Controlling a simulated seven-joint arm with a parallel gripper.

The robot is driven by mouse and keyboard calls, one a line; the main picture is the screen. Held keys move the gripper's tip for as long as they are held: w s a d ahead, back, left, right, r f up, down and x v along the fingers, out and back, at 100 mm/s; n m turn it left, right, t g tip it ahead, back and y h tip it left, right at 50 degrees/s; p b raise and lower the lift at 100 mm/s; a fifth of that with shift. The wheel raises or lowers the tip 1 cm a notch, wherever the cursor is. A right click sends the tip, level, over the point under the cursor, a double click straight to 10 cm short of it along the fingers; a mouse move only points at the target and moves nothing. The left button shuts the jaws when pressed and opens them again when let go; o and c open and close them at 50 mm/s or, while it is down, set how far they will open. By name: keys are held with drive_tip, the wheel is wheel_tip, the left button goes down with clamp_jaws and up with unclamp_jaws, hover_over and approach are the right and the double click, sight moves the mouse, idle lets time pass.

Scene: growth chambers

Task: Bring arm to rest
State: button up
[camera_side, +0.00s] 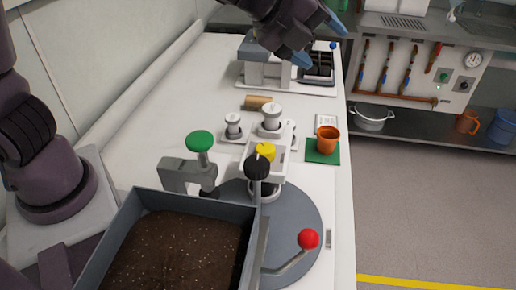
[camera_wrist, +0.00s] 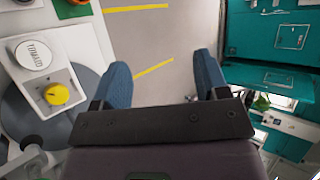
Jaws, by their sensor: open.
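My gripper (camera_side: 318,42) is raised high above the far part of the white bench (camera_side: 130,130) in the side view. Its two blue fingertips stand apart. In the wrist view my gripper (camera_wrist: 163,82) is open and empty, with bare grey floor between the fingers. No object touches the fingers in either view. An orange pot (camera_side: 328,139) stands on a green square mat (camera_side: 322,153) on the bench, well below my gripper.
A soil tray (camera_side: 127,205), a green-knobbed device (camera_side: 200,141), a red-knobbed lever (camera_side: 308,239) and a yellow-knobbed unit (camera_side: 266,151) crowd the near bench. A grey machine (camera_side: 262,68) stands beneath my arm. Teal cabinets (camera_wrist: 265,35) show at right in the wrist view.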

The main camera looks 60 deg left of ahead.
drive_tip(key=s+a+n+g+y, duration=0.2)
drive_tip(key=s+a+n+y, duration=0.3)
drive_tip(key=s+a+n, duration=0.75)
drive_tip(key=s+d+r+n+g+h, duration=0.1)
drive_tip(key=s+r+n+g+h, duration=0.1)
drive_tip(key=s+n, duration=1)
drive_tip(key=shift+d+g, duration=0.35)
drive_tip(key=shift+g, duration=0.05)
